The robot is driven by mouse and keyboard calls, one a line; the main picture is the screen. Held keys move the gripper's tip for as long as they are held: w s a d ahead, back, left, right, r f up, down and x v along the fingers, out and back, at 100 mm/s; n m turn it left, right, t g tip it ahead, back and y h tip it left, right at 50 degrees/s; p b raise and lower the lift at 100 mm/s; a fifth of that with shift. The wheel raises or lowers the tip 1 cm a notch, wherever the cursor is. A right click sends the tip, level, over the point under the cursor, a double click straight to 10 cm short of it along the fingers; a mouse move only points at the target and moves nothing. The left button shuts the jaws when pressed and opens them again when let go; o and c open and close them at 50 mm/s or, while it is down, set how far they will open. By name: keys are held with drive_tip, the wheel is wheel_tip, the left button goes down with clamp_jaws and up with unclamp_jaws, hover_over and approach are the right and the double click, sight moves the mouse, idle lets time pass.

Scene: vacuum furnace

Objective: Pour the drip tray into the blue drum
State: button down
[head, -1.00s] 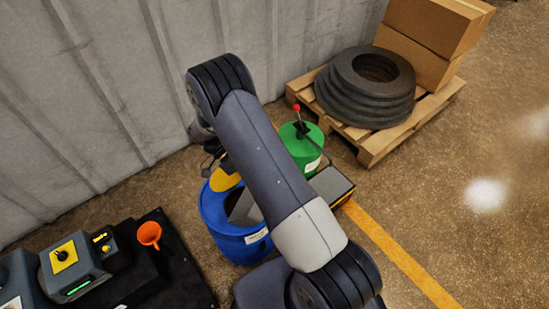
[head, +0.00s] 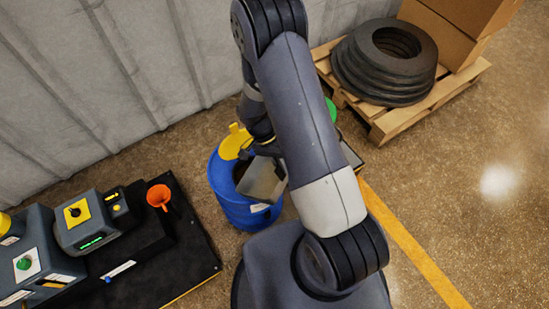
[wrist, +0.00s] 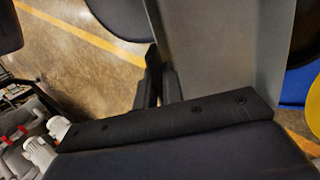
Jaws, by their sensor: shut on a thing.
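The blue drum (head: 228,203) stands on the floor near the wall, its open top partly hidden by my arm and the tray. A yellow lid (head: 235,142) stands up at its back rim. The grey drip tray (head: 263,181) is tilted over the right part of the drum's opening. My gripper (head: 262,150) is shut on the tray, though my arm hides part of the grip. In the wrist view the tray (wrist: 228,50) is a large grey panel beside my gripper's dark fingers (wrist: 160,80). The drum (wrist: 297,88) shows at the right edge. Any liquid is not visible.
An orange funnel (head: 158,196) is on a black bench (head: 165,262) to the left, with control boxes. A green container (head: 331,108) is mostly hidden behind my arm. A pallet (head: 395,122) with stacked black rings (head: 385,62) and boxes stands back right. Floor at right is clear.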

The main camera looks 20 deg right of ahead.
drive_tip(key=f+y+b, duration=0.1)
drive_tip(key=s+d+f+t+b, duration=0.1)
drive_tip(key=f, duration=0.1)
drive_tip(key=d+f+t+y, duration=0.1)
drive_tip(key=shift+s+f+y+b, duration=0.3)
drive_tip(key=shift+s+b, duration=0.1)
drive_tip(key=shift+s+d+f+t+y+b, duration=0.2)
drive_tip(key=shift+f+t+y+b, duration=0.2)
drive_tip(key=shift+f+t+b, duration=0.3)
drive_tip(key=b, duration=0.1)
drive_tip(key=f+y+b, duration=0.1)
drive_tip(key=shift+s+d+f+t+b, duration=0.1)
drive_tip(key=shift+d+f+t+b, duration=0.05)
drive_tip(key=shift+f+t+b, duration=0.2)
wheel_tip(320, 180, up, 6)
drive_tip(key=p, duration=0.4)
drive_tip(key=shift+f+p, duration=0.1)
drive_tip(key=shift+p, duration=0.2)
